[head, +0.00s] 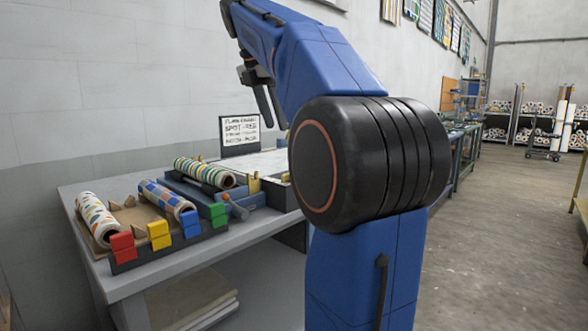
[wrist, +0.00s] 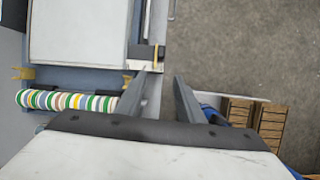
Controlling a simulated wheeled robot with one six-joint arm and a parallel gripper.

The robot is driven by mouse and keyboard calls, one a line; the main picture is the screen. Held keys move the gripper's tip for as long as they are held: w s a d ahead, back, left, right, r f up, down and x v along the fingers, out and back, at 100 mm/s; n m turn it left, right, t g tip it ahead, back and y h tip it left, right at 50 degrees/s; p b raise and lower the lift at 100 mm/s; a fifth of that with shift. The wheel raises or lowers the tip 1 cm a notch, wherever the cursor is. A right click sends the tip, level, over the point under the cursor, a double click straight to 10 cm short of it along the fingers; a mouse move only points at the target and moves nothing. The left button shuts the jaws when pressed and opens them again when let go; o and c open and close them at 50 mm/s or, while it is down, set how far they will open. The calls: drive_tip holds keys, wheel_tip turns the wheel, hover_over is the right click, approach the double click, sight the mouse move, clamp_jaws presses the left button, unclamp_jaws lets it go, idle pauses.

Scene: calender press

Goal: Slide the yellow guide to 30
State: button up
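A small yellow piece (head: 254,184), likely the yellow guide, stands at the right end of the striped roll on the press in the head view. In the wrist view a yellow piece (wrist: 161,53) shows beside a dark block, just beyond my fingertips. No scale or number 30 can be read. My gripper (head: 271,108) hangs above the bench near the wall in the head view. In the wrist view my gripper (wrist: 167,77) has its two fingers apart with nothing between them. The left fingertip overlaps the press edge in the picture; contact cannot be told.
The striped roll (wrist: 68,101) lies left of my fingers. A yellow bracket (wrist: 22,73) stands at its far left end. Red (head: 122,246), yellow (head: 158,235), blue (head: 190,223) and green (head: 217,214) blocks line the bench front. A sign (head: 240,129) stands behind.

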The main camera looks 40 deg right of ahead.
drive_tip(key=shift+n, duration=0.3)
drive_tip(key=x, duration=0.5)
drive_tip(key=d+x, duration=0.1)
drive_tip(key=x, duration=1)
drive_tip(key=shift+s+d+f, duration=0.1)
drive_tip(key=shift+d, duration=0.3)
drive_tip(key=shift+c, duration=0.7)
